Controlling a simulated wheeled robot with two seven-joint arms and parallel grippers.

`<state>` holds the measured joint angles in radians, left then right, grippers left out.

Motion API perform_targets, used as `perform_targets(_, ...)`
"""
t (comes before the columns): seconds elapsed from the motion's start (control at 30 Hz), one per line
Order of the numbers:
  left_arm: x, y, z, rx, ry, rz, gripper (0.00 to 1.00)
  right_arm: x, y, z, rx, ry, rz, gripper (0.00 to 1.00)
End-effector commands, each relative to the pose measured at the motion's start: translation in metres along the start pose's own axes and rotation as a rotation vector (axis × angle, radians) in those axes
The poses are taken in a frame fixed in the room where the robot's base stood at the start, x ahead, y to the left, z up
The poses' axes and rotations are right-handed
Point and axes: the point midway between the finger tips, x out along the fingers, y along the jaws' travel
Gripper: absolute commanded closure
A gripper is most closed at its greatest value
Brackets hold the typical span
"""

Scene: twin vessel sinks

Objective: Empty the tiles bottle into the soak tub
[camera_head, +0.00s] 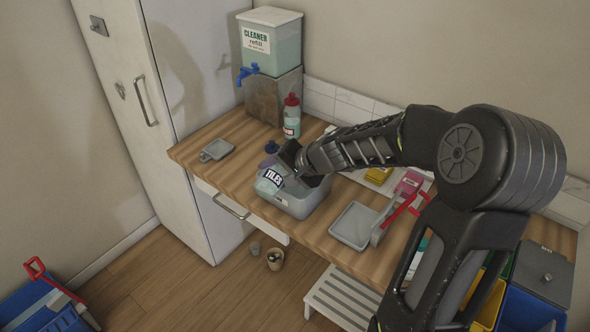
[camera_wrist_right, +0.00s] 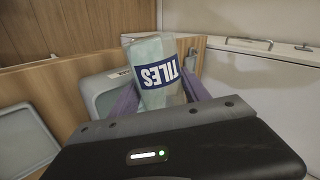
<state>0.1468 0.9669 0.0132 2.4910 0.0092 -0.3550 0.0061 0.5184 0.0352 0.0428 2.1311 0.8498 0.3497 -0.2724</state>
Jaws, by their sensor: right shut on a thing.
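The tiles bottle (camera_head: 271,179) is a clear bottle with a dark blue TILES label. My right gripper (camera_head: 292,172) is shut on it and holds it steeply tilted over the soak tub. In the right wrist view the bottle (camera_wrist_right: 158,75) sits between the two purple fingers (camera_wrist_right: 160,98), its label upside down, with pale green showing inside. The soak tub (camera_head: 308,206) is a grey-blue open tub near the counter's front edge. The bottle's mouth and any stream are not clear to see. My left gripper is not in view.
A cleaner refill tank (camera_head: 270,45) with a blue tap stands at the back. A red-capped bottle (camera_head: 291,118) stands behind the tub. Bare counter (camera_head: 235,178) lies between dish and tub.

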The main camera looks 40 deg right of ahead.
Motion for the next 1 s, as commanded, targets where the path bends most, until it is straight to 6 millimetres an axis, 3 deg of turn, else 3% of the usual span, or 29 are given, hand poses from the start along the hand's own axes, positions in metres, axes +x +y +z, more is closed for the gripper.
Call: perform_targets(1.0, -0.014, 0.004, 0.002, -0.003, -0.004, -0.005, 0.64, 0.001, 0.0, -0.003, 0.092, -0.091, -0.001, 1.0)
